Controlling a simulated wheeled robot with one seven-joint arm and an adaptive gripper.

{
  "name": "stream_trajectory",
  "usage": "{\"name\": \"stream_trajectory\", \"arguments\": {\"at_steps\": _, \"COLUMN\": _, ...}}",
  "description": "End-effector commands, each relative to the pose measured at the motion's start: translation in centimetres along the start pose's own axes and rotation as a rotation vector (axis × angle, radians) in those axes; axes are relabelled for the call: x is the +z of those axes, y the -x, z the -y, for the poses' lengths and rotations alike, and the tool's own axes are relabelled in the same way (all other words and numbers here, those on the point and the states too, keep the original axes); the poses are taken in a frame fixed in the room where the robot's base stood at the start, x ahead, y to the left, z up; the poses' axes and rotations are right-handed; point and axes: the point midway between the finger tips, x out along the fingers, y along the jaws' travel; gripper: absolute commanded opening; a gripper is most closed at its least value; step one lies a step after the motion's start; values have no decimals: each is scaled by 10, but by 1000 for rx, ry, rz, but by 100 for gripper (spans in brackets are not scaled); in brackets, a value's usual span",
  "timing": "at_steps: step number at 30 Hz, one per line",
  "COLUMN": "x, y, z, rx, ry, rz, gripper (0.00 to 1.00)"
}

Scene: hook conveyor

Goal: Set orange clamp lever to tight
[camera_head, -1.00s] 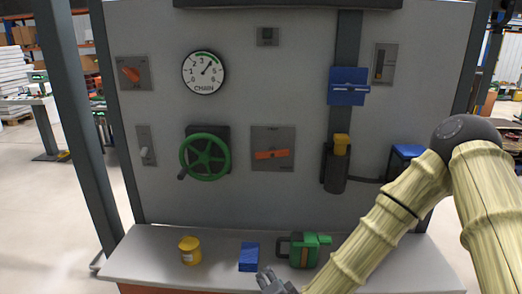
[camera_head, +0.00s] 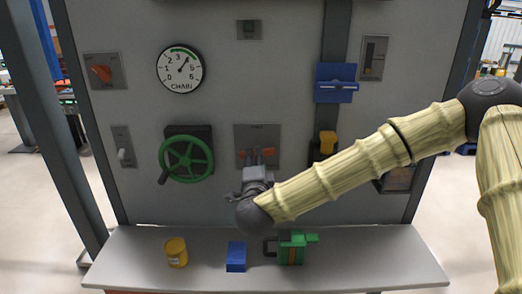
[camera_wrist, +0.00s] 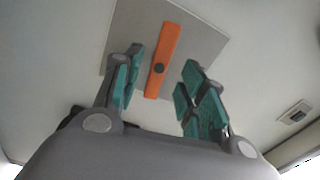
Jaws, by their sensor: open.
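The orange clamp lever (camera_wrist: 168,47) sits on a grey square plate (camera_wrist: 205,48) on the panel. In the head view the lever (camera_head: 268,151) is partly hidden behind my gripper (camera_head: 257,158), and its plate (camera_head: 257,132) shows around it. My gripper also shows in the wrist view (camera_wrist: 160,82), where its teal-padded fingers are spread apart. The lever's pivot and lower end lie between the fingers in that view. A gap shows on both sides, and I cannot tell whether the fingertips touch the plate.
A green handwheel (camera_head: 186,158) is left of the plate. A blue holder (camera_head: 336,83) is up right.

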Motion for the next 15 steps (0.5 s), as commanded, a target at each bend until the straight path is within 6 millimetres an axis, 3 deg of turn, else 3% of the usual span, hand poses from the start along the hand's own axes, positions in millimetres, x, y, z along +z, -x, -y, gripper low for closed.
{"name": "stream_trajectory", "arguments": {"at_steps": 6, "x": -2, "y": -34, "z": 2, "rx": 1, "ry": 0, "rz": -3, "gripper": 41}}
{"name": "stream_trajectory", "arguments": {"at_steps": 15, "x": -3, "y": -54, "z": 0, "rx": 2, "ry": 0, "rz": -3, "gripper": 41}}
